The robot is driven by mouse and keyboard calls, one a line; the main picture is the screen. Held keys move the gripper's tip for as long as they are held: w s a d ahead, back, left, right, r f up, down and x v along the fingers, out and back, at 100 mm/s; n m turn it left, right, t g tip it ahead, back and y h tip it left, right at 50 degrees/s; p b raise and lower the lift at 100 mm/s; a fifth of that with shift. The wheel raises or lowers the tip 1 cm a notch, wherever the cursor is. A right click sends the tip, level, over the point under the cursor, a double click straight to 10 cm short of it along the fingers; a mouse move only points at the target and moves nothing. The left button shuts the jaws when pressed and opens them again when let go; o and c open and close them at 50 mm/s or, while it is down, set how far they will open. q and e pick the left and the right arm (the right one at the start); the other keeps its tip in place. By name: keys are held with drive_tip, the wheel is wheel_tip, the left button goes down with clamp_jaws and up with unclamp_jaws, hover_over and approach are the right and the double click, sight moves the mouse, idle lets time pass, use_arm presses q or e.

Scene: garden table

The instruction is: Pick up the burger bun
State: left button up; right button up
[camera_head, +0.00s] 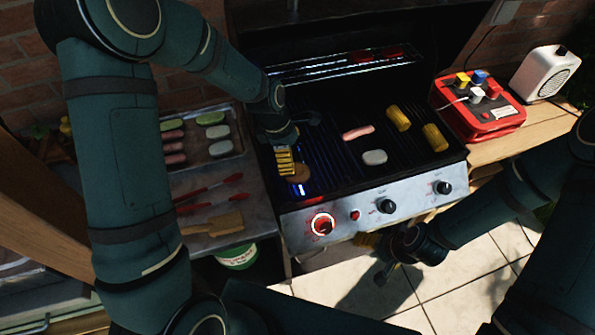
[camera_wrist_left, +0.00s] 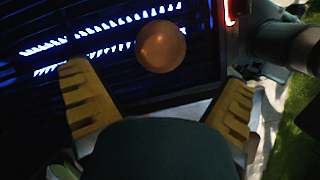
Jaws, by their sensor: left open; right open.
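The burger bun (camera_head: 299,173) is round and brown and lies on the left part of the grill, near its front edge. In the left wrist view the bun (camera_wrist_left: 161,47) shows beyond the fingertips, between their lines. My left gripper (camera_head: 285,165) is over the grill just left of the bun, with its yellow fingers partly beside it. In the left wrist view my left gripper (camera_wrist_left: 160,95) is open with nothing between its fingers. My right gripper (camera_head: 372,255) is low in front of the grill, above the paving; its fingers are partly hidden by the arm.
The grill (camera_head: 330,155) also holds corn pieces (camera_head: 398,119), a sausage (camera_head: 357,132) and a pale patty (camera_head: 374,157). A tray (camera_head: 238,140) of patties and slices, red tongs (camera_head: 210,190) and a wooden spatula (camera_head: 215,225) lie left. A red box (camera_head: 478,110) and white speaker (camera_head: 545,73) stand right.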

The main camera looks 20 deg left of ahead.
sight(297, 169)
use_arm(q)
drive_tip(key=shift+x, duration=3.4)
drive_tip(key=shift+s+a, duration=0.1)
drive_tip(key=shift+a, duration=0.1)
drive_tip(key=c, duration=1.1)
drive_tip(key=shift+c, duration=0.2)
